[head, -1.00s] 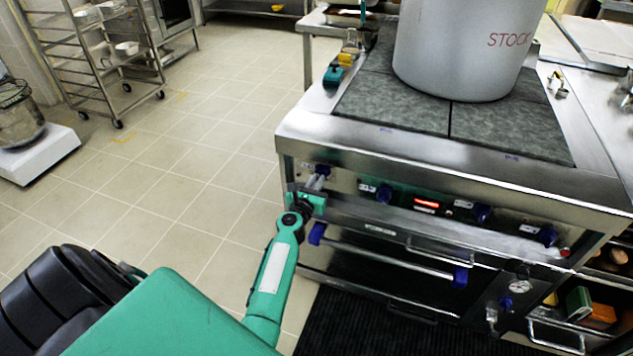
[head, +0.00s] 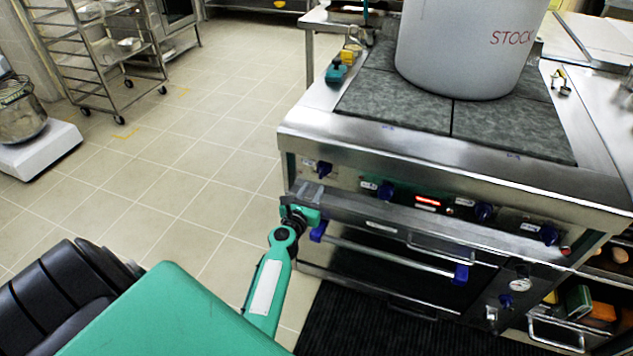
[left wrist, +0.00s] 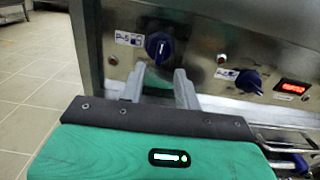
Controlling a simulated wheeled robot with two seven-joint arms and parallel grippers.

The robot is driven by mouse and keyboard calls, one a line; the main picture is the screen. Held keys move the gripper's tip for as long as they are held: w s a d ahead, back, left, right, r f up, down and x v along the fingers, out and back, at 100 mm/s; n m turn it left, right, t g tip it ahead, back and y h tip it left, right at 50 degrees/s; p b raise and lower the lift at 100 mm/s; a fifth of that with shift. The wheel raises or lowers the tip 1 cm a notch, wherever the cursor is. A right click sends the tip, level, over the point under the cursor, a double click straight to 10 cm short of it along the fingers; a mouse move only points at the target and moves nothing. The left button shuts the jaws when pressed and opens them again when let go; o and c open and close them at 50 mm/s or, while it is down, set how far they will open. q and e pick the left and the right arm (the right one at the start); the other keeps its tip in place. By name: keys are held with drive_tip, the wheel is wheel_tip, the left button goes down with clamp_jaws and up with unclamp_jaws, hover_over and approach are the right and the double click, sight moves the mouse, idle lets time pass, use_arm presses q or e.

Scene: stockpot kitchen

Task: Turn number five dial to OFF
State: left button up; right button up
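The number five dial (left wrist: 159,47) is a dark blue knob with a white mark, beside a label that reads P-5, on the steel front panel. Its mark looks close to upright in the left wrist view. In the head view the dial (head: 323,169) is the leftmost of several blue knobs. My left gripper (left wrist: 160,82) is open and empty, with its two grey fingers apart, just below and short of the dial. In the head view the left gripper (head: 309,192) sits under the dial at the panel's left end. My right gripper is not in view.
Another blue knob (left wrist: 249,82) and a lit red display (left wrist: 292,87) lie to the right on the panel. An oven handle (head: 390,254) runs below. A large stockpot (head: 465,50) stands on the range top. Open tiled floor lies to the left.

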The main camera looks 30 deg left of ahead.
use_arm(q)
drive_tip(key=v, duration=0.8)
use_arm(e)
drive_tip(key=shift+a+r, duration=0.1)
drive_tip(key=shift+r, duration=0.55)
use_arm(q)
drive_tip(key=shift+s, duration=0.1)
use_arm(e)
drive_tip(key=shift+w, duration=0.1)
